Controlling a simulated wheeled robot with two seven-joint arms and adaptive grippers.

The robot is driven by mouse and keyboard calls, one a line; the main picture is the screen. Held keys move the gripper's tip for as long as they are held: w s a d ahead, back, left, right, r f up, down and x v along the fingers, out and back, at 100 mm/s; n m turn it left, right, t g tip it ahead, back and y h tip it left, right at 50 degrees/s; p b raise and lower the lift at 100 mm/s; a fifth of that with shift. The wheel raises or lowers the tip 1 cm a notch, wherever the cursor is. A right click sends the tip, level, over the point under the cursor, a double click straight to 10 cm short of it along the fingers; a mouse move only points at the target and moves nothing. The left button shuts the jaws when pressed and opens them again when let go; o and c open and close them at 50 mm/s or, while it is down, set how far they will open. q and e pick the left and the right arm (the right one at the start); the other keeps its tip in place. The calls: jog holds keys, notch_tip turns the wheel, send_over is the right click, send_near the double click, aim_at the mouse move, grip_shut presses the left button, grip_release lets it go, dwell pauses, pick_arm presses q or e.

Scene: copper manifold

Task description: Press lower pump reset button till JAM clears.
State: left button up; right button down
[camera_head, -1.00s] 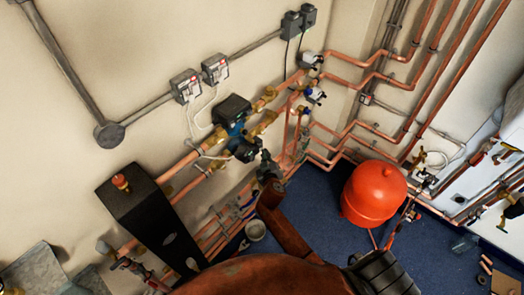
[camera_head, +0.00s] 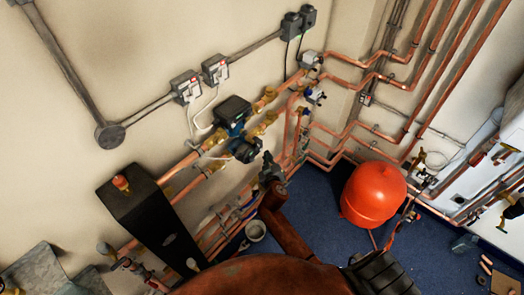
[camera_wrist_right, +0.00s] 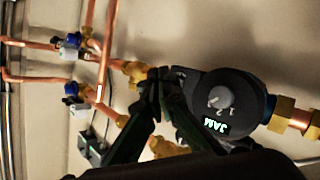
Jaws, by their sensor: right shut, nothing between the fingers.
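The lower pump (camera_head: 245,150) is a dark round unit on the lower copper pipe by the wall. In the right wrist view its face (camera_wrist_right: 240,87) shows a grey round centre piece (camera_wrist_right: 220,96) with small markings and a lit JAM sign (camera_wrist_right: 216,126), upside down. My right gripper (camera_head: 268,158) is shut and empty, just right of the pump in the head view. In the wrist view the right fingertips (camera_wrist_right: 158,75) meet left of the pump face, beside brass fittings. I cannot tell whether they touch anything. My left gripper is not in view.
The upper pump (camera_head: 233,110) sits just above on the neighbouring pipe. Brass valves and copper pipes crowd both sides. A black tall box (camera_head: 150,220) stands at left, a red tank (camera_head: 374,194) at right. Two switch boxes (camera_head: 200,78) hang on the wall above.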

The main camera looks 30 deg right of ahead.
jog(key=shift+s, duration=0.1)
jog(key=shift+s+d+p, duration=0.2)
jog(key=shift+s+d, duration=0.15)
jog(key=shift+s, duration=0.4)
jog(key=shift+s+d+p, duration=0.15)
jog(key=shift+s+d, duration=0.15)
jog(key=shift+s, duration=0.5)
jog(key=shift+s+d+p, duration=0.2)
jog(key=shift+s+d, duration=0.15)
jog(key=shift+s, duration=0.4)
